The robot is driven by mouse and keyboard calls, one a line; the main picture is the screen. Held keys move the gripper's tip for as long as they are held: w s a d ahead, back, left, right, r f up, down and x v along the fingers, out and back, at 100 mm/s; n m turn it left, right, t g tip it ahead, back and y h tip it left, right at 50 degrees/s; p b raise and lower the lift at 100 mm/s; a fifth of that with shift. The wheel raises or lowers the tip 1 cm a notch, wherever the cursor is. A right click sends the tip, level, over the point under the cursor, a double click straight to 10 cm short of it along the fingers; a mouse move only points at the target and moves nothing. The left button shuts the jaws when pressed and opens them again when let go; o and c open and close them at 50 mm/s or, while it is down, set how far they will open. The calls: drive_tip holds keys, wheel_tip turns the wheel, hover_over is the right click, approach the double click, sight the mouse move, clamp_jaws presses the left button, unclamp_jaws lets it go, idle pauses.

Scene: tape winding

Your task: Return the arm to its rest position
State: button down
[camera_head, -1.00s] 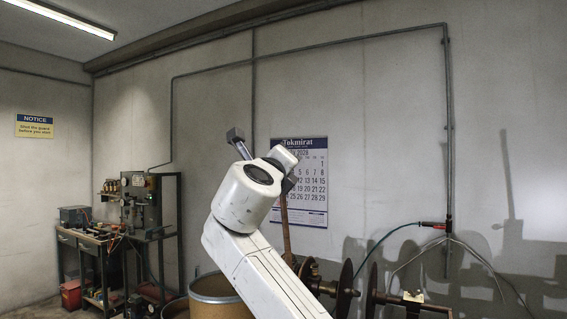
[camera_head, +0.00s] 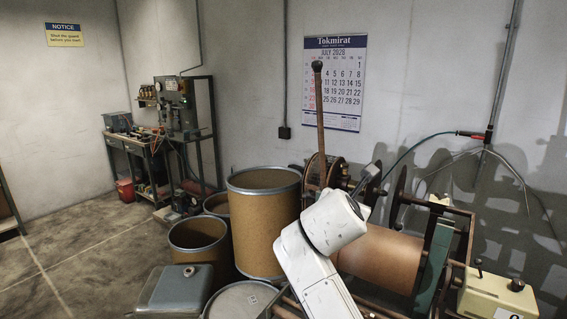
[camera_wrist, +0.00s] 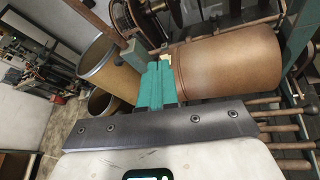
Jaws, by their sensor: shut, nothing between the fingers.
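My gripper (camera_wrist: 158,72) shows in the wrist view as two teal fingers close together beyond a dark bar, shut and empty. The fingers point toward the winding machine, beside the left end of a brown roll (camera_wrist: 226,63). They appear over it in the picture; I cannot tell the distance. In the head view, my white arm reaches up from the bottom centre and stands in front of the left part of the same brown roll (camera_head: 382,262).
A tall brown drum (camera_head: 262,225) and a shorter drum (camera_head: 199,250) stand left of the arm. A grey-blue can (camera_head: 183,290) is at the front. A cream box (camera_head: 497,296) sits at right. A workbench (camera_head: 160,150) stands at the back left. Open floor (camera_head: 75,260) lies at left.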

drive_tip(key=s+d+f+m+g+y, duration=0.1)
drive_tip(key=s+d+f+m+g, duration=0.1)
drive_tip(key=s+f+m, duration=0.45)
drive_tip(key=s+d+f+m+g+y, duration=0.1)
drive_tip(key=s+d+f+g, duration=0.15)
drive_tip(key=f, duration=0.75)
drive_tip(key=s+d+f+m+g, duration=0.1)
drive_tip(key=s+d+f+m, duration=0.1)
drive_tip(key=s+f+m, duration=0.2)
drive_tip(key=s+d+f+m+g+y, duration=0.1)
drive_tip(key=s+f+m, duration=0.4)
drive_tip(key=s, duration=0.8)
drive_tip(key=s+d+f+m+g+b, duration=0.1)
drive_tip(key=s+d+f+m+g, duration=0.2)
drive_tip(key=s+f, duration=0.6)
drive_tip(key=shift+s+d+f+m+y, duration=0.15)
drive_tip(key=shift+f+m+y, duration=0.2)
drive_tip(key=shift+m, duration=0.8)
drive_tip(key=s+d+f+m+g, duration=0.1)
drive_tip(key=s+m, duration=0.2)
drive_tip(key=s, duration=0.5)
drive_tip(key=s+d+f+m+g, duration=0.1)
drive_tip(key=s+m, duration=0.3)
drive_tip(key=s, duration=0.3)
drive_tip(key=shift+s+d+f+m+y, duration=0.25)
drive_tip(key=shift+s+d+m+y, duration=0.1)
drive_tip(key=shift+y, duration=0.1)
